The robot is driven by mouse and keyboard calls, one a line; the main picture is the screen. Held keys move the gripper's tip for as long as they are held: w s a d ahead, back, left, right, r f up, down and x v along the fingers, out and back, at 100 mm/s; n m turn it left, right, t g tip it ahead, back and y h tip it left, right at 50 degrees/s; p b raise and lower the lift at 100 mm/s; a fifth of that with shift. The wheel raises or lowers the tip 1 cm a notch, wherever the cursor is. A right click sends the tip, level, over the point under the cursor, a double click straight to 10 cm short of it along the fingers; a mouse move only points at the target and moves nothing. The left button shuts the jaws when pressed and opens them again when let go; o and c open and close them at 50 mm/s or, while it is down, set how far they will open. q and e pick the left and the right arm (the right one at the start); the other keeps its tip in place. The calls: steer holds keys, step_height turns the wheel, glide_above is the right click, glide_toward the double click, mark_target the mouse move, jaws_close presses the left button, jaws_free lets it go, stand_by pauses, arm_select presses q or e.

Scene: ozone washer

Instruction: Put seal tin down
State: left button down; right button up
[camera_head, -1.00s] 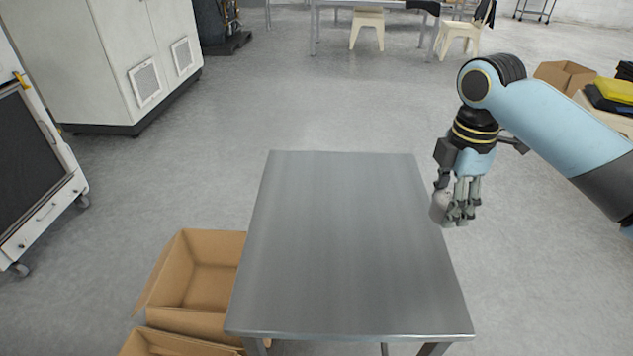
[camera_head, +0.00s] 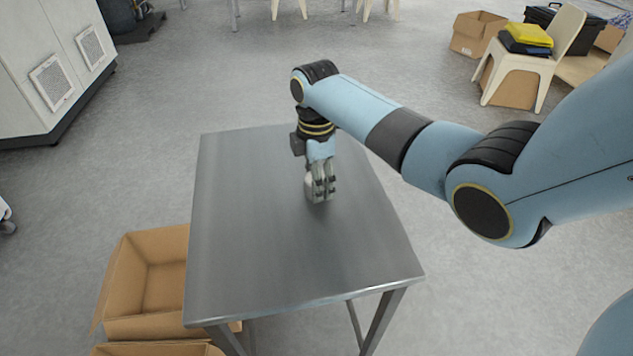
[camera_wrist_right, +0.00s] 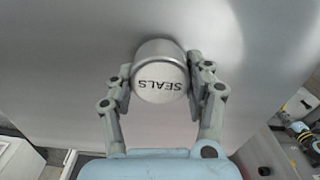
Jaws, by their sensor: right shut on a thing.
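The seal tin (camera_wrist_right: 160,72) is a small silver-grey cylinder with "SEALS" on its lid, seen in the right wrist view. My right gripper (camera_wrist_right: 160,85) is shut on it, one finger on each side. In the head view my right gripper (camera_head: 320,190) points down over the middle of the bare metal table (camera_head: 270,245), and the tin (camera_head: 309,189) is mostly hidden behind the fingers. I cannot tell whether the tin touches the table top. My left gripper is not in view.
The rest of the table top is clear. Open cardboard boxes (camera_head: 150,275) stand on the floor at the table's left. A white chair (camera_head: 535,60) with yellow and dark items stands at the back right, beside another cardboard box (camera_head: 477,33). A white cabinet (camera_head: 50,65) is at the back left.

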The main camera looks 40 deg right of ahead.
steer(key=shift+a+f, duration=0.15)
steer(key=shift+f, duration=0.2)
steer(key=shift+f, duration=0.15)
steer(key=o, duration=1.2)
step_height(320, 180, up, 12)
steer(key=shift+r, duration=0.15)
